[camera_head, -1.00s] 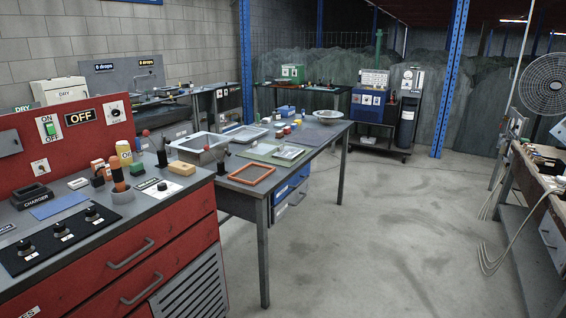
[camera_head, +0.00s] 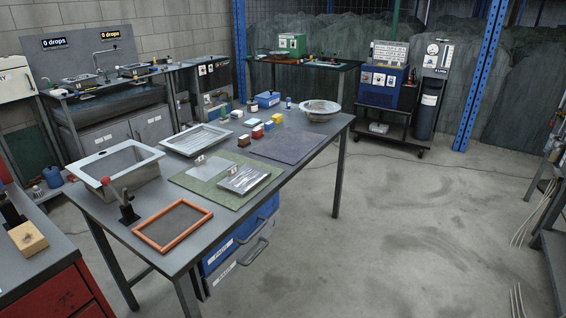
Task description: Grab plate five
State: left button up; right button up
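I cannot make out a plate marked five. A silver ribbed plate (camera_head: 243,180) lies on a green mat (camera_head: 205,197) on the grey worktable (camera_head: 290,180). Small tags stand beside it, too small to read. Two racks, a left one (camera_head: 82,82) and a right one (camera_head: 135,70), sit over the sink (camera_head: 110,103) at the back left, below two signs reading "0 drops". What the racks hold is too small to tell. Neither of my grippers is in view.
The worktable also bears a deep metal basin (camera_head: 117,166), a shallow tray (camera_head: 196,139), an orange frame (camera_head: 172,224), a bowl (camera_head: 320,109) and several small blocks. A red cabinet (camera_head: 65,295) is at lower left. The floor (camera_head: 400,225) right of the table is clear.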

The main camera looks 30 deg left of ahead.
aim_at(241, 182)
jog(key=i+u, duration=0.45)
jog(key=i+l+u, duration=0.3)
jog(key=i+u, duration=0.15)
jog(key=i+l+u, duration=0.45)
jog(key=i+j, duration=0.05)
